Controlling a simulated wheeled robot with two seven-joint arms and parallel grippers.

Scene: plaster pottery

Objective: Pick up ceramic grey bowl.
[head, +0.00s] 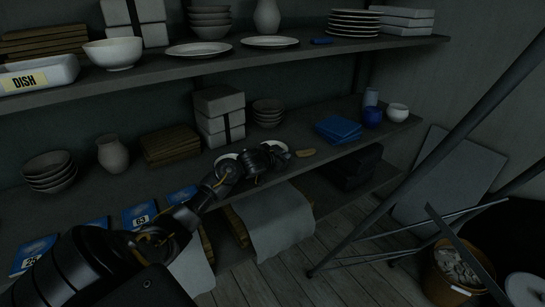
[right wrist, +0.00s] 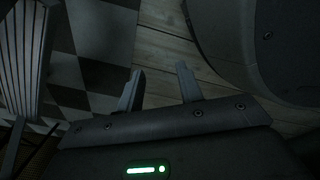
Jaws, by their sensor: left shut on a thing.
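My left gripper (head: 262,160) is over the front of the middle shelf in the head view. It is shut on a pale grey ceramic piece, which I take for the grey bowl (head: 278,146). The gripper and wrist hide most of it, and only a light curved rim shows behind the fingers. Another pale rounded edge (head: 225,158) shows left of the gripper; I cannot tell whether it is the same piece. My right gripper (right wrist: 159,88) is open and empty in the right wrist view, above a plank and checkered floor.
Stacked grey bowls stand on the middle shelf (head: 90,196) at left (head: 50,171) and behind the gripper (head: 267,112). Grey boxes (head: 220,115), blue tiles (head: 338,129) and small pots (head: 397,113) stand nearby. The upper shelf (head: 150,77) overhangs at the back. A cloth (head: 272,220) hangs below.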

